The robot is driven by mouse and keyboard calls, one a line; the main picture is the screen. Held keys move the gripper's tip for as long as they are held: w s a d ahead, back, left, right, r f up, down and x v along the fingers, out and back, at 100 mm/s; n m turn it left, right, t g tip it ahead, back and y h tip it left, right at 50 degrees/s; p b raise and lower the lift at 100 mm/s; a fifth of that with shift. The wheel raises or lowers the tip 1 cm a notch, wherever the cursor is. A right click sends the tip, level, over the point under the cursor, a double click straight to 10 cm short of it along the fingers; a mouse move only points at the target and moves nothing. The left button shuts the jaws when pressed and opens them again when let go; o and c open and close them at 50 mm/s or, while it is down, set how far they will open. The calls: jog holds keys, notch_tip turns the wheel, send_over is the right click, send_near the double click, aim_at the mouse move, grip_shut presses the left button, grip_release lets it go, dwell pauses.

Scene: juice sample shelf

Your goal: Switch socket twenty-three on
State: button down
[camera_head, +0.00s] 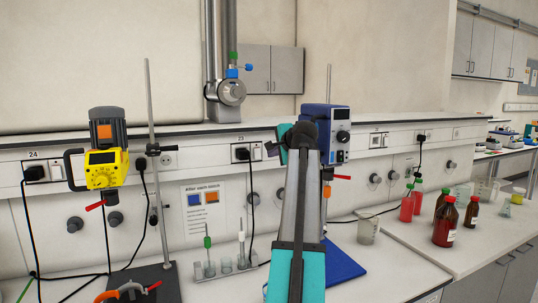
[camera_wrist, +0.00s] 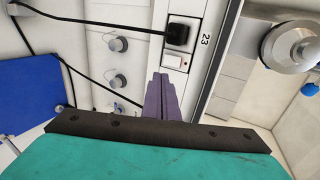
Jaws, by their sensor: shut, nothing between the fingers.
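Socket twenty-three (camera_head: 241,153) is on the wall trunking, left of my arm in the head view. A black plug with a cable sits in it. In the wrist view its black plug (camera_wrist: 178,33), white rocker switch (camera_wrist: 173,61) and label 23 (camera_wrist: 206,41) show turned sideways. I cannot tell which way the rocker is set. My gripper (camera_wrist: 160,80) is shut and empty. Its purple fingertips appear just below the switch in the wrist view, with no clear contact. In the head view my arm mostly hides the fingers.
Socket 24 (camera_head: 35,173) is further left, beside a yellow stirrer (camera_head: 104,168) on a stand. A blue device (camera_head: 337,128) is right of my arm. A tube rack (camera_head: 225,268), beaker (camera_head: 368,230) and brown bottle (camera_head: 445,222) stand on the bench. Cables hang below the trunking.

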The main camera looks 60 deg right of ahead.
aim_at(257, 154)
jog(key=p+x, duration=0.1)
jog(key=x, duration=0.3)
jog(key=p+x, duration=0.1)
jog(key=x, duration=0.3)
jog(key=r+p+x, duration=0.1)
jog(key=x, duration=0.3)
jog(key=shift+w+d+f+p, duration=0.1)
jog(key=shift+w+d+p, duration=0.3)
jog(key=shift+w, duration=0.25)
jog(key=shift+f, duration=0.15)
jog(key=shift+w+d+f+b, duration=0.15)
jog(key=shift+f+b, duration=0.05)
jog(key=shift+b, duration=0.6)
jog(key=shift+r+t+h, duration=0.1)
jog(key=shift+t+h, duration=0.2)
jog(key=shift+r, duration=0.2)
jog(key=shift+r+p, duration=0.55)
jog(key=shift+r, duration=0.2)
